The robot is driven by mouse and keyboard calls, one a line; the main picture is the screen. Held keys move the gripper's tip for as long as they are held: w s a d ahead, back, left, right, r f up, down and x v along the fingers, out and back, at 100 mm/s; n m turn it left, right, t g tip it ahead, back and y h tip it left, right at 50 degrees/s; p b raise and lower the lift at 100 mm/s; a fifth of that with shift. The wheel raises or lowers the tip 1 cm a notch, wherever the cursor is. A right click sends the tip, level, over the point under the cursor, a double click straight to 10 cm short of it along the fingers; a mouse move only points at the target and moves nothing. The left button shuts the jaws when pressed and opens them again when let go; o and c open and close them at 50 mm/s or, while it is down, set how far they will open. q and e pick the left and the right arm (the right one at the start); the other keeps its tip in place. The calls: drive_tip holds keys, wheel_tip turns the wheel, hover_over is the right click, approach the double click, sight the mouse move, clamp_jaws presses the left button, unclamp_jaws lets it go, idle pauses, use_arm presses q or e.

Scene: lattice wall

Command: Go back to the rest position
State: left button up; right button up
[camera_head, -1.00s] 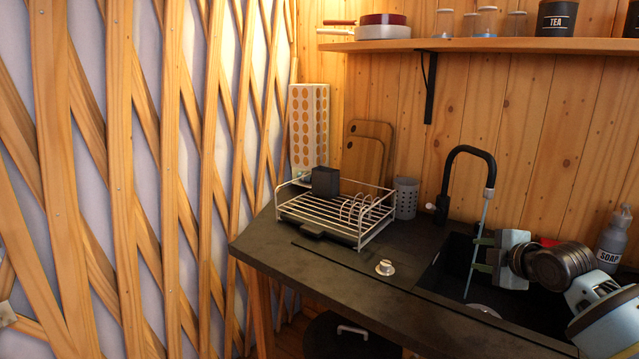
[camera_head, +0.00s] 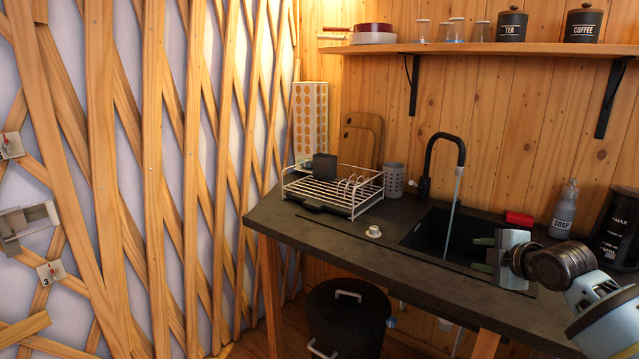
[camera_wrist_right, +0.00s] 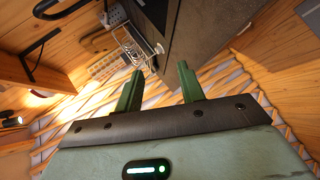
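My right gripper (camera_head: 482,254) is in the lower right of the head view, in front of the sink and worktop, with its fingers pointing left. In the right wrist view its two green fingers (camera_wrist_right: 160,90) stand apart with nothing between them. It is open and empty. My left gripper does not show in either view.
A dark worktop (camera_head: 300,232) carries a wire dish rack (camera_head: 335,190), a small white-and-metal item (camera_head: 374,231) and a soap bottle (camera_head: 563,212). Water runs from the black tap (camera_head: 443,140). A black bin (camera_head: 345,318) stands below. A lattice wall (camera_head: 150,180) fills the left.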

drive_tip(key=s+a+f+m+g, duration=0.15)
drive_tip(key=s+a+f, duration=0.25)
drive_tip(key=s+f, duration=0.4)
drive_tip(key=s+a+f+m+y+p, duration=0.1)
drive_tip(key=s+a+f+m, duration=0.3)
drive_tip(key=f, duration=0.6)
drive_tip(key=s+a+f+m+g, duration=0.1)
drive_tip(key=s+a+f, duration=0.4)
drive_tip(key=s+f, duration=0.35)
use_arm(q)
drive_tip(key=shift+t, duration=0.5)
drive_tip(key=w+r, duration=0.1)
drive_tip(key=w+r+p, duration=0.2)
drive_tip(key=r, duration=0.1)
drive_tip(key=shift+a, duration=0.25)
use_arm(e)
drive_tip(key=s+f+m, duration=0.3)
drive_tip(key=s, duration=0.7)
drive_tip(key=s+a+f+m+h, duration=0.1)
drive_tip(key=s+f+m, duration=0.1)
drive_tip(key=s, duration=0.9)
drive_tip(key=s+a+f+m, duration=0.1)
drive_tip(key=s+f+m, duration=0.2)
drive_tip(key=s, duration=0.7)
drive_tip(key=shift+s+a+f+m+g+h, duration=0.2)
drive_tip(key=shift+f+m+g+h, duration=0.2)
drive_tip(key=shift+m, duration=0.35)
